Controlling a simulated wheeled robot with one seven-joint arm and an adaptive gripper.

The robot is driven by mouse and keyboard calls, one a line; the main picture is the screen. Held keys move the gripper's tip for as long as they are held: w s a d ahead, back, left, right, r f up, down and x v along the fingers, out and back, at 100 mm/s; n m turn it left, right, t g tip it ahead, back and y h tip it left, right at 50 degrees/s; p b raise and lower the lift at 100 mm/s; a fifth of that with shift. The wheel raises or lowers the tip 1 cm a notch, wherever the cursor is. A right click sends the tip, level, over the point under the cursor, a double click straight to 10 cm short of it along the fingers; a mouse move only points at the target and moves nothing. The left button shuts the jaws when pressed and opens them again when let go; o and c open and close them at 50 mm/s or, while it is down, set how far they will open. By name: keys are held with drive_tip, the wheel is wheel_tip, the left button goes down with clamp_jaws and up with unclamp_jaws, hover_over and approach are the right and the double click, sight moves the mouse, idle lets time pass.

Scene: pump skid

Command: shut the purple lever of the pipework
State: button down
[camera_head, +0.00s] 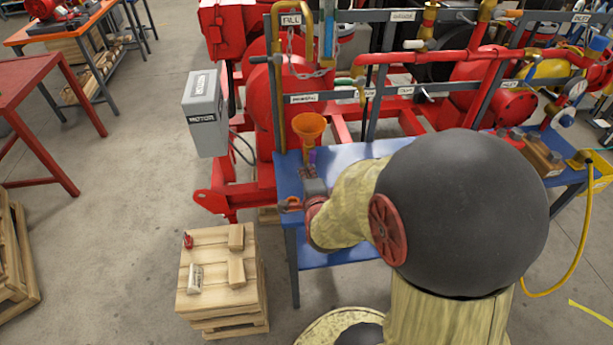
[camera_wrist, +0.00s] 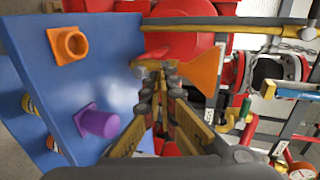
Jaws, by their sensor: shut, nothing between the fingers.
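I cannot make out a purple lever on the pipework in either view. The red pipework (camera_head: 440,57) runs across the rack behind the blue bench, with a green handle (camera_head: 345,81) on it. A green handle also shows in the wrist view (camera_wrist: 245,107). A purple round piece on a square base (camera_wrist: 100,122) stands on the blue bench; I cannot tell that it is a lever. My gripper (camera_wrist: 161,70) is shut and empty, its fingertips near the orange funnel (camera_wrist: 207,72). In the head view my arm hides part of the bench and pipework.
A grey motor box (camera_head: 205,115) stands left of the rack. A wooden crate (camera_head: 207,258) with small blocks stands at front left. The floor farther left has free room.

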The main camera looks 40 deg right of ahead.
sight(311, 156)
drive_tip(key=x, duration=0.3)
drive_tip(key=d+x, duration=0.1)
drive_tip(key=x, duration=0.5)
drive_tip(key=shift+d+r, duration=0.25)
drive_tip(key=shift+d, duration=0.05)
drive_tip(key=shift+s+d+r, duration=0.1)
drive_tip(key=shift+s+d, duration=0.2)
drive_tip(key=shift+d, duration=0.35)
drive_tip(key=shift+s+d+f+b, duration=0.4)
drive_tip(key=shift+s+d+f, duration=0.1)
drive_tip(key=shift+d, duration=0.25)
drive_tip(key=shift+s+d+f+b, duration=0.35)
drive_tip(key=shift+s+d+f, duration=0.15)
drive_tip(key=shift+d, duration=0.25)
drive_tip(key=shift+s+d+f+b, duration=0.45)
drive_tip(key=shift+d+f, duration=0.1)
drive_tip(key=shift+d, duration=0.2)
drive_tip(key=shift+r+p+v, duration=0.2)
drive_tip(key=shift+p+v, duration=0.55)
drive_tip(key=shift+v, duration=0.85)
drive_tip(key=shift+r+p+v, duration=0.15)
drive_tip(key=shift+p+v, duration=0.6)
drive_tip(key=shift+v, duration=0.85)
drive_tip(key=shift+r+p+v, duration=0.2)
drive_tip(key=shift+p+v, duration=0.55)
drive_tip(key=shift+v, duration=0.8)
drive_tip(key=shift+w+d, duration=0.1)
drive_tip(key=shift+w, duration=0.1)
